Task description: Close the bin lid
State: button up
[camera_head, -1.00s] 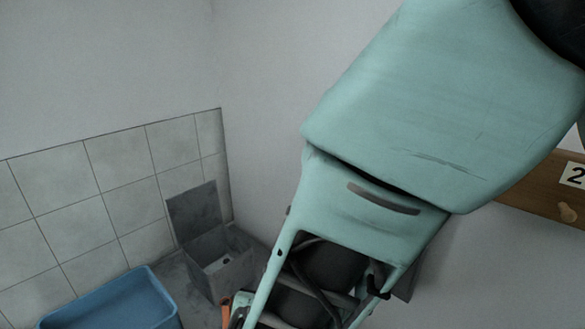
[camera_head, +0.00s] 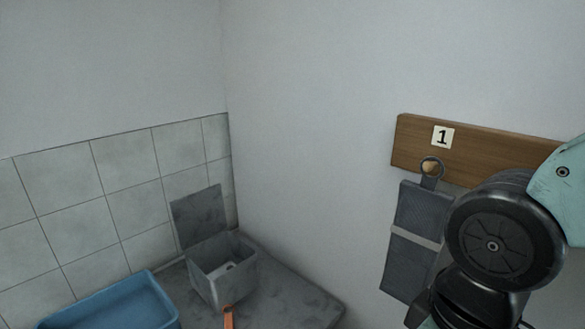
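The grey bin (camera_head: 222,284) stands on a dark grey surface in the corner, against the tiled wall. Its lid (camera_head: 198,215) is raised, standing nearly upright at the back left edge of the bin. The bin's inside is partly visible, and something small and light lies in it. My arm shows at the right edge of the view, to the right of the bin and well apart from it. My gripper itself is not in view.
A blue tub (camera_head: 110,305) sits left of the bin. An orange stick-like thing (camera_head: 228,316) rises in front of the bin. A wooden board (camera_head: 412,142) marked 1 is on the right wall, with a grey item (camera_head: 405,265) hanging from it near my arm. The grey surface (camera_head: 290,290) right of the bin is clear.

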aim_at(199, 216)
jog(key=i+j+u, duration=0.45)
jog(key=i+j, duration=0.4)
jog(key=i, duration=0.1)
